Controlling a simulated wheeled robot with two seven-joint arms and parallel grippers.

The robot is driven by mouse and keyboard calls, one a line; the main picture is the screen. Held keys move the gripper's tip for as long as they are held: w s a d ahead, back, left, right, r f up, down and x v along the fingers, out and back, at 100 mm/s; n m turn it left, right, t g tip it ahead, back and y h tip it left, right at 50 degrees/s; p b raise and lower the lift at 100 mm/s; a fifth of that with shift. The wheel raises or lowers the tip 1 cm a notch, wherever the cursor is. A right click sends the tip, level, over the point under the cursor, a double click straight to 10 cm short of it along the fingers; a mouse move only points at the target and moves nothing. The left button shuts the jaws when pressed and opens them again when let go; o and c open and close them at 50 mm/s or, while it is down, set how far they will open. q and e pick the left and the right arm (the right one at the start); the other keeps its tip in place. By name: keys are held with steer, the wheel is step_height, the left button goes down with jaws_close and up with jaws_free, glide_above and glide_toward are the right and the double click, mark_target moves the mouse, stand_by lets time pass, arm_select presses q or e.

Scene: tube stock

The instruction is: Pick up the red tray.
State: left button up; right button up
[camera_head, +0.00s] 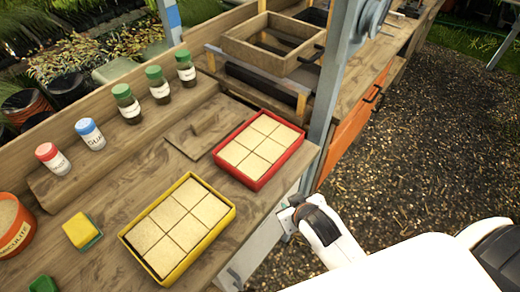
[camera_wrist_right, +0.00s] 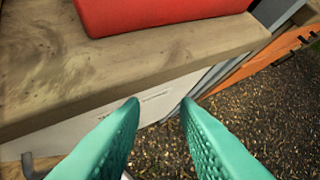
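The red tray (camera_head: 281,163), filled with several tan square blocks, lies on the wooden bench near its right edge. Its red side wall (camera_wrist_right: 160,14) shows at the top of the right wrist view. My right gripper (camera_head: 287,217) is just off the bench's edge, below the tray in the head view. Its two teal fingers (camera_wrist_right: 161,101) are spread apart with nothing between them, pointing toward the bench edge and apart from the tray. My left gripper is in neither view.
A yellow tray (camera_head: 124,235) of similar blocks lies to the left of the red one. A wooden board (camera_head: 198,134) is behind it. Labelled jars stand on a raised ledge (camera_head: 100,152). A grey post (camera_head: 334,75) rises right of the red tray.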

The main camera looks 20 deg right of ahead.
steer(key=w+a+r+n+t+y, duration=0.25)
steer(key=w+r+t, duration=0.4)
steer(key=r, duration=0.35)
steer(key=w+a+r+n+t+y, duration=0.1)
steer(key=w+a+r+t+y, duration=0.15)
steer(key=w+r+t, duration=0.45)
steer(key=s+a+r+n+g+y, duration=0.1)
steer(key=a+r+n+g+y, duration=0.4)
steer(key=a+n+g+y, duration=0.4)
steer(key=s+a+r+n+g+y, duration=0.1)
steer(key=a+r+n+g+y, duration=0.45)
steer(key=n, duration=0.55)
steer(key=g+h+p, duration=0.2)
steer(key=g+h, duration=0.5)
steer(key=h, duration=1.2)
glide_above(283, 155)
steer(key=shift+m+y, duration=0.25)
steer(key=shift+m, duration=0.2)
step_height(283, 155, down, 17)
steer(key=shift+w+f, duration=0.1)
steer(key=shift+f, duration=0.1)
steer(key=f, duration=0.1)
steer(key=f+p, duration=0.1)
steer(key=f, duration=0.1)
steer(key=f+p, duration=0.1)
steer(key=shift+s+f, duration=0.25)
steer(key=shift+f, duration=0.6)
jaws_close()
steer(key=shift+w+r, duration=0.1)
